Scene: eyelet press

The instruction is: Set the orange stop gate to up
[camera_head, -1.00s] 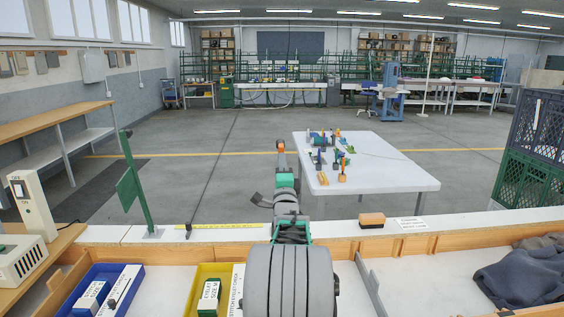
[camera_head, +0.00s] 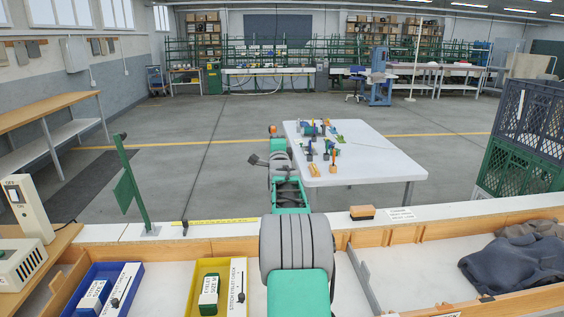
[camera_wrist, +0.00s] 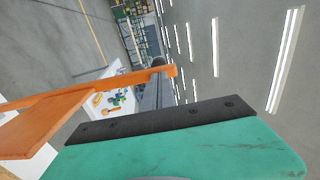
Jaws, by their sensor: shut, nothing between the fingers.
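The orange stop gate (camera_wrist: 125,80) is close in front of the camera in the wrist view: a bar with a flat plate at its lower end and a dark knob at the other. That view is rolled sideways; against the ceiling lights, the bar stands roughly upright. In the head view only its orange top (camera_head: 272,129) shows past my arm; its base is hidden. My gripper (camera_wrist: 165,120) is shut and empty beside the bar, a green body with a black strip. I cannot tell whether it touches the bar.
A green gate (camera_head: 129,187) stands upright on the white ledge at left, near a yellow scale (camera_head: 230,221). An orange-topped block (camera_head: 362,212) sits on the ledge at right. Blue (camera_head: 75,301) and yellow (camera_head: 196,290) trays lie in front. A white table (camera_head: 380,165) stands beyond.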

